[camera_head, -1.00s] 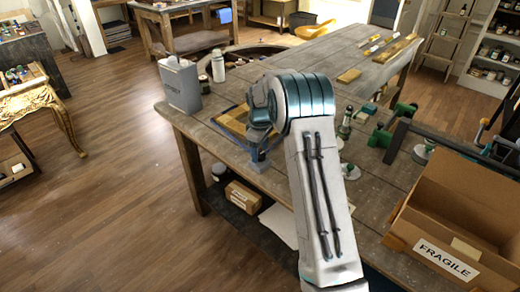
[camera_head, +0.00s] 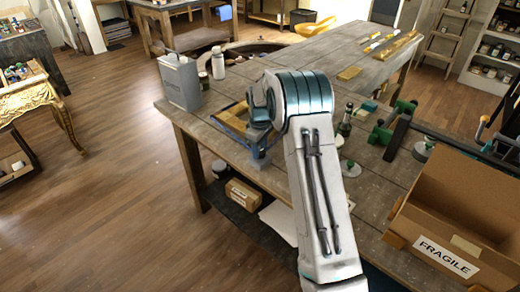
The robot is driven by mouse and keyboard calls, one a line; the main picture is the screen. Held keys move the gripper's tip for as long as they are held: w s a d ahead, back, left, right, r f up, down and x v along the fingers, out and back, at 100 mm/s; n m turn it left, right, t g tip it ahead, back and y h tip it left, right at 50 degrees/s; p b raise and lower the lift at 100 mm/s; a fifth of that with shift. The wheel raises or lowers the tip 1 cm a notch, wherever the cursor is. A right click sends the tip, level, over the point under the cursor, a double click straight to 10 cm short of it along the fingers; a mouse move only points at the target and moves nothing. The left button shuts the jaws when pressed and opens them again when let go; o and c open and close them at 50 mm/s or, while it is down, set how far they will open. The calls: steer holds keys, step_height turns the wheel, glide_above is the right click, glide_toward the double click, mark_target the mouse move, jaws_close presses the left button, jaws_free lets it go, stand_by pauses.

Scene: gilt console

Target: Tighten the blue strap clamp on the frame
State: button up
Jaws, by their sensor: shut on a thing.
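The frame (camera_head: 236,109), a flat gold-coloured piece, lies near the left front edge of the wooden workbench. The blue strap clamp (camera_head: 232,129) runs along the frame's near side, with blue parts and a grey block at the bench edge. My gripper (camera_head: 259,143) points down at the clamp's right end and is shut on it. My own arm covers the right part of the frame, and the fingertips are too small and shaded to make out clearly.
A grey metal can (camera_head: 181,84) and a pale bottle (camera_head: 218,63) stand left of the frame. Green-handled clamps (camera_head: 382,133) and a dark bottle (camera_head: 345,124) stand to the right. An open cardboard box (camera_head: 450,215) fills the right front. Bench (camera_head: 300,58) is mostly clear behind.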

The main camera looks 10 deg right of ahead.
steer(key=m+b, duration=0.1)
steer(key=m, duration=0.2)
steer(key=shift+b, duration=0.3)
steer(key=m+b, duration=0.1)
steer(key=m, duration=0.3)
steer(key=shift+m+b, duration=0.3)
steer(key=shift+b, duration=0.05)
steer(key=m, duration=0.3)
steer(key=shift+m+b, duration=0.3)
steer(key=shift+b, duration=0.05)
steer(key=shift+r+m, duration=0.1)
steer(key=shift+m, duration=1.8)
steer(key=o, duration=1)
